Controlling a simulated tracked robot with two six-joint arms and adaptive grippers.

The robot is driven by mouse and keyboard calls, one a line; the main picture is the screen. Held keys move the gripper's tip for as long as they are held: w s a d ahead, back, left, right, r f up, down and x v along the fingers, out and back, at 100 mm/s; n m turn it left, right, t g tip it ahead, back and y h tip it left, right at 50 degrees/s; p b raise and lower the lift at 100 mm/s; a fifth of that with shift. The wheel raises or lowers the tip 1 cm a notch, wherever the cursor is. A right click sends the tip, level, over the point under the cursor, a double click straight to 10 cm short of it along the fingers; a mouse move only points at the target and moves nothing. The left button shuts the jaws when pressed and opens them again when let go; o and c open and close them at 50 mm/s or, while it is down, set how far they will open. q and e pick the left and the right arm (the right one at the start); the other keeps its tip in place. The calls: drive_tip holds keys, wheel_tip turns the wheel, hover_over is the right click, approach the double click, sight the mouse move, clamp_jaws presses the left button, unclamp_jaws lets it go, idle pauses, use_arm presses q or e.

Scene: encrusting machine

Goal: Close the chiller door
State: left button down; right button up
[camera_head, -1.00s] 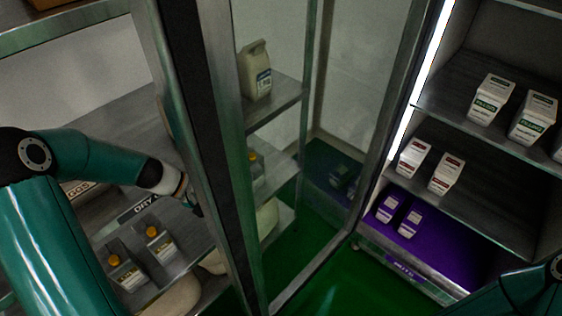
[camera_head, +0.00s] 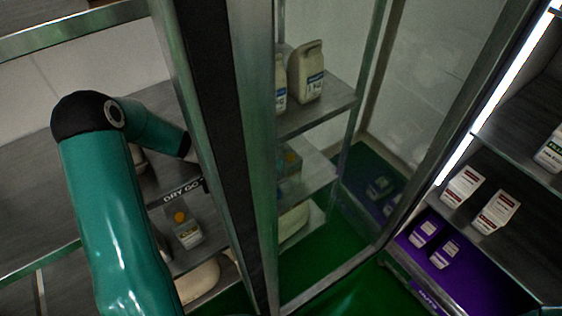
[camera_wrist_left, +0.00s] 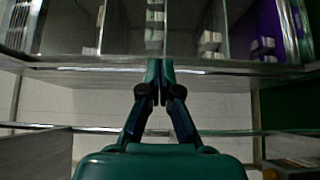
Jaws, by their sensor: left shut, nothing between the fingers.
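The chiller door (camera_head: 255,170) stands open in the head view, a tall glass panel in a metal frame with a dark near edge. The chiller (camera_head: 505,150) is at the right, with a bright light strip and cartons on its shelves. My left arm comes in from the left and its wrist end passes behind the door's near frame, which hides the fingertips there. In the left wrist view my left gripper (camera_wrist_left: 160,75) is shut and empty, its fingertips in front of a long metal bar (camera_wrist_left: 230,70). I cannot tell whether they touch it. My right gripper is out of view.
Jugs (camera_head: 306,72) on a shelf show through the door glass. Green floor (camera_head: 350,290) is clear below the door.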

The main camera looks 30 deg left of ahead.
use_arm(q)
drive_tip(key=d+p, duration=0.4)
drive_tip(key=d, duration=0.7)
drive_tip(key=shift+w, duration=0.15)
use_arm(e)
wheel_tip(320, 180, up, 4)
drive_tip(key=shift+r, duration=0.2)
